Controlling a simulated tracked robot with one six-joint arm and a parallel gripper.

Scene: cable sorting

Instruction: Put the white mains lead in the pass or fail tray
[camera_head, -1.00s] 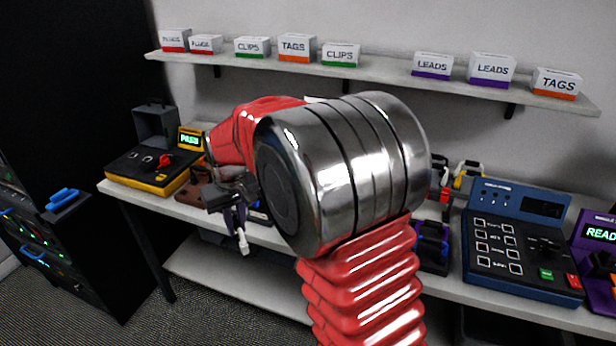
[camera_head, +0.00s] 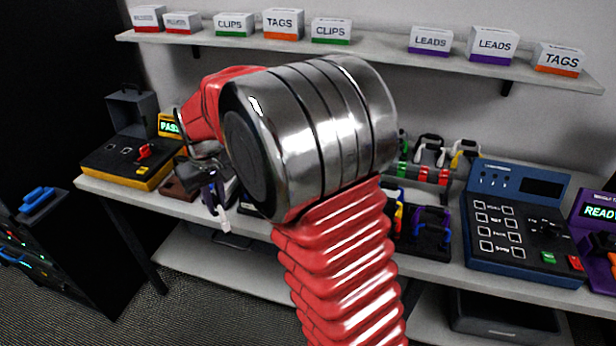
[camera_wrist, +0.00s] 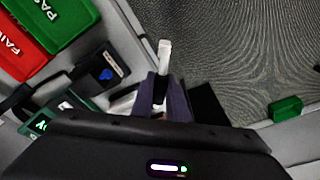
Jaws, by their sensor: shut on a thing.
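My gripper (camera_head: 212,192) is shut on the white mains lead (camera_head: 222,218), whose end hangs below the purple fingers near the bench's front edge. In the wrist view my gripper (camera_wrist: 163,97) grips the white lead (camera_wrist: 164,58), with its tip pointing up in the picture over the grey floor. A green pass tray (camera_wrist: 55,22) and a red fail tray (camera_wrist: 20,42) lie at the upper left of the wrist view, apart from the lead. My arm hides the middle of the bench in the head view, and I cannot make out the trays there.
A yellow and black tester (camera_head: 130,165) with a lit display stands at the bench's left end. A blue panel (camera_head: 520,225) stands at the right, beside a rack of coloured leads (camera_head: 425,232). A shelf (camera_head: 360,62) with labelled boxes runs above. A green block (camera_wrist: 285,108) shows at right.

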